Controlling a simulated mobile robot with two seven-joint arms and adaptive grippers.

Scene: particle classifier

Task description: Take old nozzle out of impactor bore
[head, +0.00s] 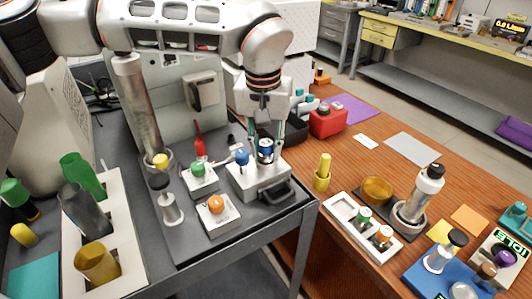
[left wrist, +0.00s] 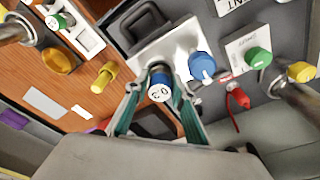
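The old nozzle (head: 265,147), blue with a white top, stands in the bore of the white impactor block (head: 262,182). In the left wrist view the nozzle (left wrist: 160,91) has a dark marking on its white face, and the block (left wrist: 178,40) lies behind it. My left gripper (head: 265,135) points down over the nozzle. Its teal fingers (left wrist: 156,88) are open, one on each side of the nozzle, with a gap visible at least on the left. The lower part of the nozzle is hidden in the bore. My right gripper is not in view.
A blue knob (head: 241,157) sits on the block close beside the nozzle. Green-topped (head: 198,168) and orange-topped (head: 216,203) blocks stand left of it.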

